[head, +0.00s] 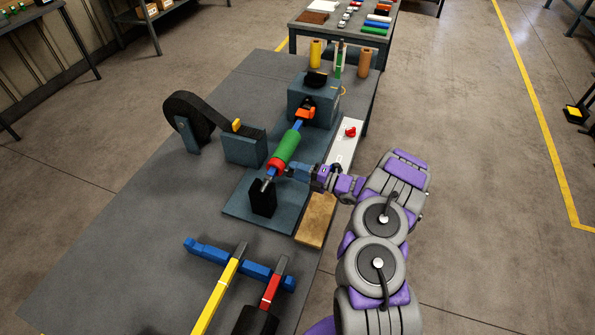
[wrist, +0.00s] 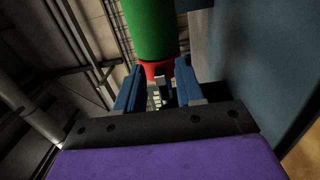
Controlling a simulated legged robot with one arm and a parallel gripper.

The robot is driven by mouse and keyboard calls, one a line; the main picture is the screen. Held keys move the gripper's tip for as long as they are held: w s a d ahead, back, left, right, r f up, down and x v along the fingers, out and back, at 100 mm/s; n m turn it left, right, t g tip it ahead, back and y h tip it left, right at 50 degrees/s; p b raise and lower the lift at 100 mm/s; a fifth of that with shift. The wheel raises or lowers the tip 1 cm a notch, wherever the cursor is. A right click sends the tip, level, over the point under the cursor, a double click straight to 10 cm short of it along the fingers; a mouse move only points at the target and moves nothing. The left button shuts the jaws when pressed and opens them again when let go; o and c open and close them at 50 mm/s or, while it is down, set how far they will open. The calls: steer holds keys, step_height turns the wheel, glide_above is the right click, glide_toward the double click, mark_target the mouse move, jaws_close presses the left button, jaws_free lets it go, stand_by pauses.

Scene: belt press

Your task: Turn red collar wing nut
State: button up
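The red collar (head: 275,166) sits at the near end of a green roller (head: 288,147) on the belt press. My gripper (head: 284,172) is beside the collar, reaching in from the right. In the wrist view my gripper (wrist: 159,72) has its two blue fingers apart, with the red collar (wrist: 157,69) showing between and beyond the tips. I cannot tell whether the fingers touch it. Small pale shapes show below the collar between the fingers, but I cannot make out the wing nut clearly.
A black upright block (head: 263,199) stands just in front of the shaft end. A wooden block (head: 316,219) lies on the right, and a white panel with a red knob (head: 350,132) is behind it. A black belt wheel (head: 190,116) stands left. Blue, yellow and red bars lie in front.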

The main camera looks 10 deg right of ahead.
steer(key=p+v, duration=0.2)
steer(key=v, duration=1.5)
steer(key=shift+s, duration=0.15)
steer(key=shift+d+f, duration=0.1)
steer(key=shift+d, duration=0.05)
steer(key=w+a+r+n+g+y, duration=0.1)
steer(key=a+r+n+g+y, duration=0.15)
steer(key=a+r+n, duration=0.45)
steer(key=s+a+r+n+g+h, duration=0.2)
steer(key=s+a+r+n+g, duration=0.4)
steer(key=a+r+n, duration=0.25)
steer(key=s+a+r+n+g+h, duration=0.1)
steer(key=s+a+r+n+g, duration=0.4)
steer(key=a+r+n, duration=0.3)
steer(key=s+r+n+g+h, duration=0.1)
steer(key=s+r+n+h, duration=0.1)
steer(key=s+n+h, duration=0.6)
steer(key=s+r+n+h, duration=0.2)
steer(key=s+n, duration=0.4)
steer(key=s, duration=0.6)
steer(key=s+d+n+t+h, duration=0.2)
steer(key=s+d+n+h, duration=0.2)
steer(key=s+d+n, duration=0.2)
steer(key=shift+s+d, duration=0.55)
steer(key=shift+s, duration=0.1)
